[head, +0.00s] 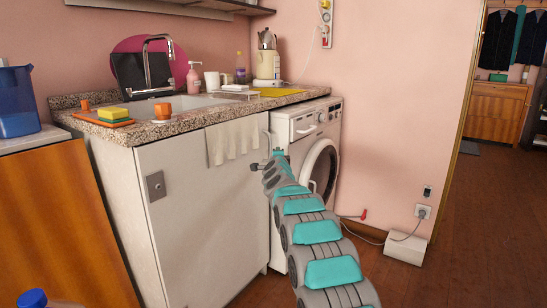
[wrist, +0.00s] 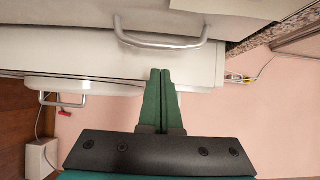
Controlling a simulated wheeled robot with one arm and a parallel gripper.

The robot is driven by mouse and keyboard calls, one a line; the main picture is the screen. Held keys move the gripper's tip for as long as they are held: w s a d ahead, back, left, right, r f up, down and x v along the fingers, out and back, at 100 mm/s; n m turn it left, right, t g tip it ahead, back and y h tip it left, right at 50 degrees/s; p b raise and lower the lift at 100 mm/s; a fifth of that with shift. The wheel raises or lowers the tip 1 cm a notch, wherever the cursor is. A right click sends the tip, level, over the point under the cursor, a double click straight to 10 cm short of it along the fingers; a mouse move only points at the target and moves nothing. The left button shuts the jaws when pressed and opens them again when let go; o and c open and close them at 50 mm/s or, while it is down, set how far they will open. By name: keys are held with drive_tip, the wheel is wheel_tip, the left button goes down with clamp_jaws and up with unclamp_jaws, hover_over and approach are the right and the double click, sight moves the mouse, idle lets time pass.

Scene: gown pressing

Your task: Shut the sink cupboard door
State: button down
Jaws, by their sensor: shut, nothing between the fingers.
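The sink cupboard door (head: 205,215) is a tall white panel under the speckled counter. My gripper (head: 278,152) is by the door's right edge, between the door and the washing machine in the head view. In the wrist view its green fingers (wrist: 160,72) are together and empty, pointing toward a curved metal handle (wrist: 160,43) with a visible gap.
The washing machine (head: 315,155) stands right of the cupboard. The counter (head: 190,128) carries a soap bottle, mug, sponge and orange cups. A wooden-fronted unit (head: 60,230) stands at left. The floor (head: 470,240) at right is mostly clear.

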drive_tip(key=s+d+f+n+g+p, duration=0.1)
drive_tip(key=s+f+n+g, duration=0.3)
drive_tip(key=s, duration=2.3)
drive_tip(key=s+d+f+n+g+y+p, duration=0.1)
drive_tip(key=s+f+n+g, duration=0.4)
drive_tip(key=s, duration=2.2)
drive_tip(key=s+d+f+n+g, duration=0.2)
drive_tip(key=s+n+g, duration=0.8)
drive_tip(key=s, duration=1.8)
wheel_tip(320, 180, down, 2)
drive_tip(key=shift+d+f+g+y+p, duration=0.2)
drive_tip(key=shift+d+g+y+p, duration=0.1)
drive_tip(key=shift+g+p, duration=0.1)
drive_tip(key=shift+a, duration=0.15)
